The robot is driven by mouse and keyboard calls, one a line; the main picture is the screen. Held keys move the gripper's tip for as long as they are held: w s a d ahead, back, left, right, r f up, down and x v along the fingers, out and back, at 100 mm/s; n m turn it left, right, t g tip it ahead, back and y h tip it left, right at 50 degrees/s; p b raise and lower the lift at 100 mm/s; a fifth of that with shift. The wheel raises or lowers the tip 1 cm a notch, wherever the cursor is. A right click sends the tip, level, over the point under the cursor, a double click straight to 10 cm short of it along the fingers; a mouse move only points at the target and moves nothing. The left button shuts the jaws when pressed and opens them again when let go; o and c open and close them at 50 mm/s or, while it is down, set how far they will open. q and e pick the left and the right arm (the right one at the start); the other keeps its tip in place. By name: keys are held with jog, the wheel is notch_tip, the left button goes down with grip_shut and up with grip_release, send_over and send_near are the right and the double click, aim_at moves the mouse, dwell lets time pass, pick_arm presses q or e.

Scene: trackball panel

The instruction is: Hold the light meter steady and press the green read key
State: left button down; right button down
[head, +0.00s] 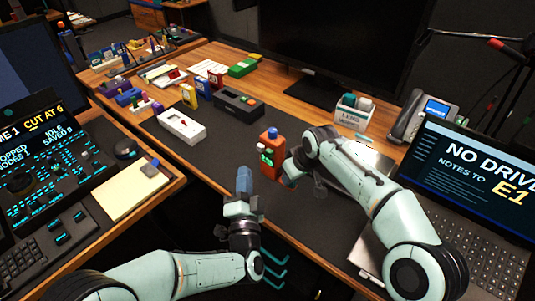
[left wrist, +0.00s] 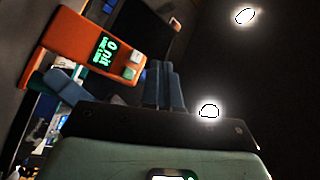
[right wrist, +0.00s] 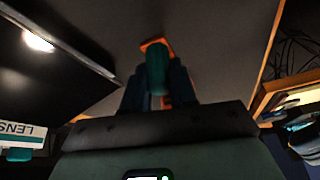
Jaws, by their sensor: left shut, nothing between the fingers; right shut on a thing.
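The light meter is an orange handheld body (head: 270,151) with a dark display, upright above the dark desk mat in the head view. In the left wrist view the meter (left wrist: 75,35) shows tilted, its display reading "0 nit", with a green key (left wrist: 129,73) and a pale key (left wrist: 138,58) beside the display. My right gripper (head: 291,168) is shut on the meter from the right; its fingers also show in the left wrist view (left wrist: 64,87). My left gripper (head: 243,180) is shut and empty, just left of the meter, fingertips apart from the green key in its wrist view.
A lens-wipes box (head: 353,112), phone (head: 420,119) and laptop (head: 470,170) stand at right. A yellow notepad (head: 130,190) lies at left. Bare mat surrounds the meter.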

dwell(0.3)
pick_arm(q)
jog(key=s+r, duration=0.1)
jog(key=s, duration=0.6)
jog(key=shift+s+a, duration=0.15)
jog(key=shift+s, duration=0.25)
